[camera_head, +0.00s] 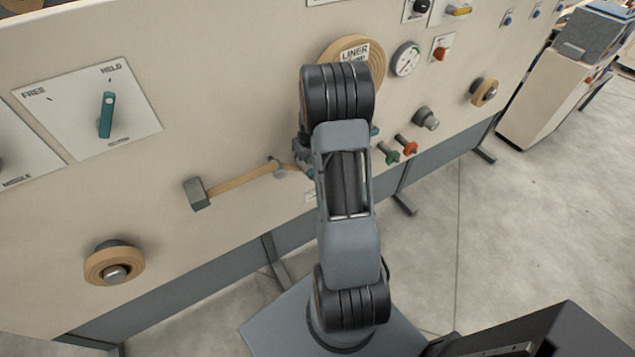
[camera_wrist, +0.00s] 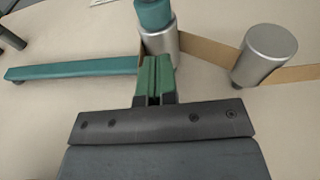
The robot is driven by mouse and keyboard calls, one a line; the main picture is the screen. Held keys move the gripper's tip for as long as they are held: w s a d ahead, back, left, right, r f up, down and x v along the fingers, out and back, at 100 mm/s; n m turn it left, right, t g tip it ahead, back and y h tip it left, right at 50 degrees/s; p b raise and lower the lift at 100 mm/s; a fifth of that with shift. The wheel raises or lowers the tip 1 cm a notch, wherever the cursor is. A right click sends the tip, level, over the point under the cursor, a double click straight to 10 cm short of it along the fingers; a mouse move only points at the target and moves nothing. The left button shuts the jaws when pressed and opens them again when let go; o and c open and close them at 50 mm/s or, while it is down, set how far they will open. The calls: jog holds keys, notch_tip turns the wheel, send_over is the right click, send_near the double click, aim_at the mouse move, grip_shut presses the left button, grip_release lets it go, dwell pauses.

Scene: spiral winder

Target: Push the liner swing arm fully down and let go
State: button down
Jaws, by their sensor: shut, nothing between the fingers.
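In the wrist view a flat teal bar (camera_wrist: 75,69), which looks like the liner swing arm, runs from the left edge towards my fingers. A metal roller with a teal cap (camera_wrist: 155,14) stands just beyond the fingertips. My gripper (camera_wrist: 155,62) is shut and empty, its green fingers together close to the bar's right end and the roller. I cannot tell whether they touch. In the head view my own arm hides the gripper and most of the swing arm.
A tan liner strip (camera_wrist: 212,50) passes behind the capped roller to another metal roller (camera_wrist: 265,54). In the head view a strip leads to a grey block (camera_head: 197,193). Green (camera_head: 390,155) and red (camera_head: 407,146) knobs stick out right of my arm. A FREE/HELD lever (camera_head: 106,113) is at left.

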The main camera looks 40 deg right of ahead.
jog(key=shift+f, duration=0.15)
notch_tip(320, 180, down, 13)
jog(key=b, duration=1.1)
dwell(1.3)
dwell(0.4)
jog(key=shift+r+p, duration=4.35)
jog(key=shift+r, duration=3.1)
